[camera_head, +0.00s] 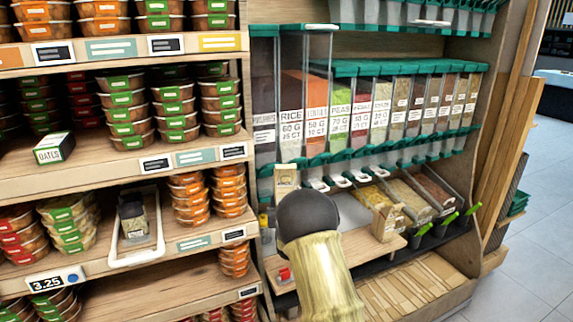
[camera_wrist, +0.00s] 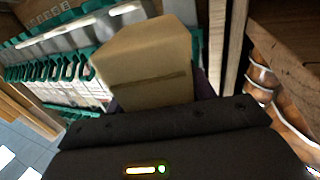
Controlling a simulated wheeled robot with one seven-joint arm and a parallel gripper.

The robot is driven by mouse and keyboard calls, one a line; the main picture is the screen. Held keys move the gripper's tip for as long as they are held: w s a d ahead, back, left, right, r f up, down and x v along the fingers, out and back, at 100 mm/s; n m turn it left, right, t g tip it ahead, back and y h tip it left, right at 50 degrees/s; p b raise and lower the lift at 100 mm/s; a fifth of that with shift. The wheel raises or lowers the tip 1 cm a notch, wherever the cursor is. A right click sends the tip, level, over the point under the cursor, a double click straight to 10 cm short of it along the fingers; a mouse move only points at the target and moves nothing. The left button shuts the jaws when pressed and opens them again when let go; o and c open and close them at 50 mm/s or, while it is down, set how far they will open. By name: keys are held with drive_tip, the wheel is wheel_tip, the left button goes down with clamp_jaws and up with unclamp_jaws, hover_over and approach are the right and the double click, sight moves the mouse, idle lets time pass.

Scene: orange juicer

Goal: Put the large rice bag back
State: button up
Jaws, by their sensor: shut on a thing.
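A tan paper bag (camera_wrist: 150,60) with a dark line across its side fills the middle of the wrist view, right in front of my gripper (camera_wrist: 163,108). My gripper is shut on it. In the head view the held bag (camera_head: 287,178), with a small dark-lettered label, shows just above my arm's dark round joint. My arm hides its lower part and the gripper there. A second brown bag (camera_head: 386,220) stands on the wooden ledge (camera_head: 368,250) to the right. I cannot read either bag's size.
Clear dispensers (camera_head: 340,110) with teal lids stand behind the held bag, with open bins (camera_head: 407,198) of grain below. A shelf (camera_head: 200,155) of stacked food tubs and a white tray (camera_head: 136,225) are at left. The ledge is partly bare beside the second bag.

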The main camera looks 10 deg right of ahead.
drive_tip(key=s+a+f+y, duration=0.1)
drive_tip(key=s+f, duration=0.9)
drive_tip(key=f, duration=0.4)
drive_tip(key=s+a+f+n+y, duration=0.1)
drive_tip(key=s+a+f, duration=0.1)
drive_tip(key=s+f, duration=0.7)
wheel_tip(320, 180, down, 5)
drive_tip(key=shift+s+r, duration=0.1)
drive_tip(key=shift+s, duration=0.3)
